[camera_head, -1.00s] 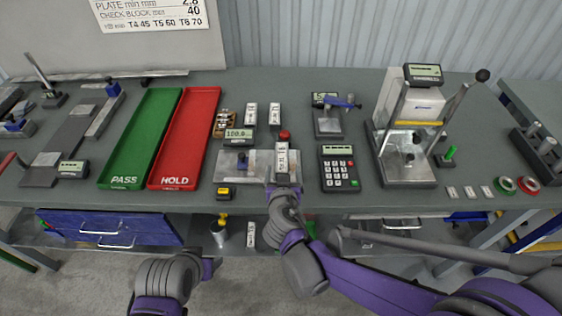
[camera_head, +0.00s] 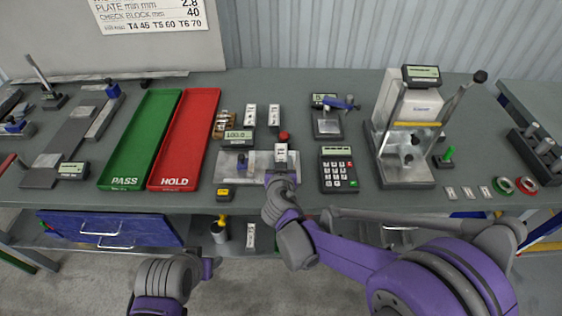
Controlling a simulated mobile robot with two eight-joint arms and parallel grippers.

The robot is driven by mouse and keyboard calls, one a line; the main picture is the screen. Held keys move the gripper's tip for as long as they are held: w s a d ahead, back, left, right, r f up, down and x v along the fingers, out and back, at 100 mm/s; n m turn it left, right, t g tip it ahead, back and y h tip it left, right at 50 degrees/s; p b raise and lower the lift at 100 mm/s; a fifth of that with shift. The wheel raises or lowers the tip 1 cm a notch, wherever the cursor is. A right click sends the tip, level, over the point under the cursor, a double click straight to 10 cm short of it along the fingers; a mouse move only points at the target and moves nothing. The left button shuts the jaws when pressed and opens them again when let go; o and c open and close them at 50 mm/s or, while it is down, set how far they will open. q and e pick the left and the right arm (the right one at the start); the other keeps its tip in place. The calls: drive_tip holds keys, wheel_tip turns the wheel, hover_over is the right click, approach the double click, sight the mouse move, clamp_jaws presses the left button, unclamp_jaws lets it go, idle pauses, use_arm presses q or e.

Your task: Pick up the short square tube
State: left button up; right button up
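A pale, labelled square piece (camera_head: 281,151), which looks like a square tube, lies on the grey metal plate of the gauge stand, just in front of a red knob. My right gripper (camera_head: 281,172) is over its near end and hides that part. The fingers are too small and covered to show whether they are shut on it. Two similar labelled pieces stand behind, one at the left (camera_head: 250,115) and one at the right (camera_head: 274,115). I cannot tell by label which is the short one.
A green PASS tray (camera_head: 122,183) and a red HOLD tray (camera_head: 174,183) lie to the left. A keypad unit (camera_head: 338,168) is close on the right, with a lever press (camera_head: 407,175) beyond. A display (camera_head: 238,136) stands behind the plate.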

clamp_jaws()
drive_tip(key=shift+r, duration=0.1)
